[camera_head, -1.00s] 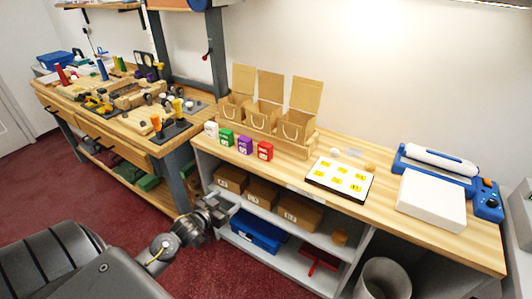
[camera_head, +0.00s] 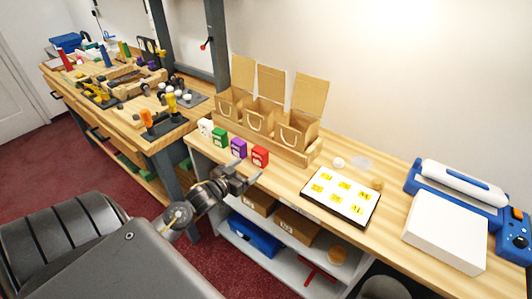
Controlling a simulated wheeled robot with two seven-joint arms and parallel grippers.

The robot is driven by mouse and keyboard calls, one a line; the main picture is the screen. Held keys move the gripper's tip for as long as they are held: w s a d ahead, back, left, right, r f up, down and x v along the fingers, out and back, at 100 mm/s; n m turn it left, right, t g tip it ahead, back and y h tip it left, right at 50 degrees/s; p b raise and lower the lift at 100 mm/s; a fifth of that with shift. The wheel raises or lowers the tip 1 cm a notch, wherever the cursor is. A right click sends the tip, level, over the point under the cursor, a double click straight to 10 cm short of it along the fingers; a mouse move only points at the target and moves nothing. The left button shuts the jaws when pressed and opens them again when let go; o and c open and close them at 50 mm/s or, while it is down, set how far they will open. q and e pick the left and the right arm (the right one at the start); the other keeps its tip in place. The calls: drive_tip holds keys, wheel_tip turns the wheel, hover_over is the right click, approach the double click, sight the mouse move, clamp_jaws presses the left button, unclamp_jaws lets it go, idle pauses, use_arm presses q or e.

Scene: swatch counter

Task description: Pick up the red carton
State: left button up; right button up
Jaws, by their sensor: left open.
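The red carton (camera_head: 260,157) stands upright on the counter, rightmost in a row of small cartons. A purple carton (camera_head: 238,148) is just left of it, then a green carton (camera_head: 220,138) and a white carton (camera_head: 205,127). My left gripper (camera_head: 246,177) is open and empty at the counter's front edge, just in front of and a little below the red and purple cartons. It appears apart from the red carton. My right gripper is not in view.
Open cardboard boxes (camera_head: 296,131) stand in a wooden tray behind the cartons. A white board with yellow swatches (camera_head: 340,197) lies to the right, then a white box (camera_head: 444,240) and a blue machine (camera_head: 513,235). Shelves below hold boxes and a blue bin (camera_head: 253,236).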

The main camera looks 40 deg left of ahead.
sight(257, 160)
use_arm(q)
drive_tip(key=shift+w+r, duration=0.1)
drive_tip(key=shift+w, duration=1)
drive_tip(key=shift+w+a+f+p, duration=0.1)
drive_tip(key=shift+w+f+p, duration=0.1)
drive_tip(key=shift+w, duration=0.4)
drive_tip(key=shift+w+f+p, duration=0.15)
drive_tip(key=shift+w, duration=0.4)
drive_tip(key=shift+w+f, duration=0.1)
drive_tip(key=shift+w, duration=0.2)
drive_tip(key=w, duration=0.1)
drive_tip(key=w+p, duration=0.1)
drive_tip(key=w, duration=0.3)
drive_tip(key=shift+a+f, duration=0.1)
drive_tip(key=shift+f, duration=0.3)
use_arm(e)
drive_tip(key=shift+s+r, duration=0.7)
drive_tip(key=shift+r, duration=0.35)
use_arm(q)
drive_tip(key=shift+c, duration=0.2)
drive_tip(key=c, duration=1.1)
